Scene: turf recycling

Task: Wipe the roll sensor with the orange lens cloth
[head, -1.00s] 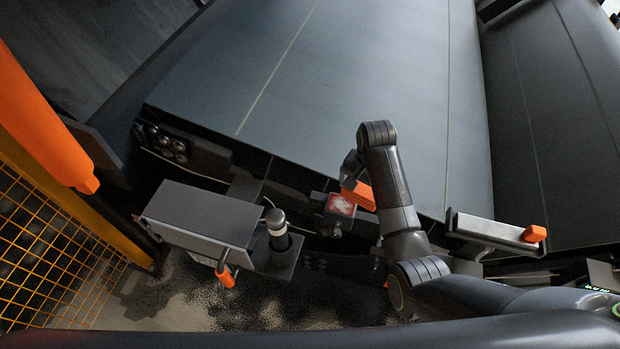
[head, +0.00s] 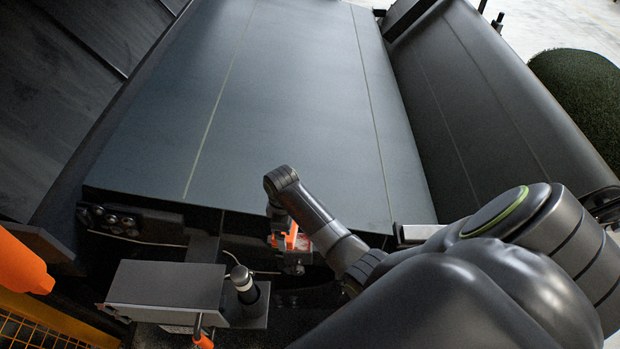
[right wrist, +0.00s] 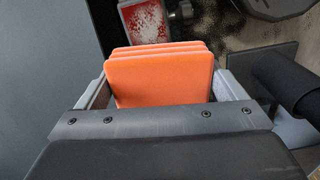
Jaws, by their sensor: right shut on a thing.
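The roll sensor is a small box with a red face smeared white (head: 303,244), below the front edge of the big belt. Its red, speckled face also shows at the top of the right wrist view (right wrist: 146,20). My right gripper (head: 281,222) is shut on the folded orange lens cloth (right wrist: 160,80), which stands out beyond the jaws in layers. In the head view the cloth (head: 291,234) is right by the sensor's face and partly overlaps it. I cannot tell whether they touch. My left gripper is not in view.
A grey box (head: 165,285) and a black post with a pale top (head: 246,287) stand left of the sensor. An orange handle (head: 203,341) hangs below them. The wide dark belt (head: 280,100) lies behind. A green turf roll (head: 580,100) is far right.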

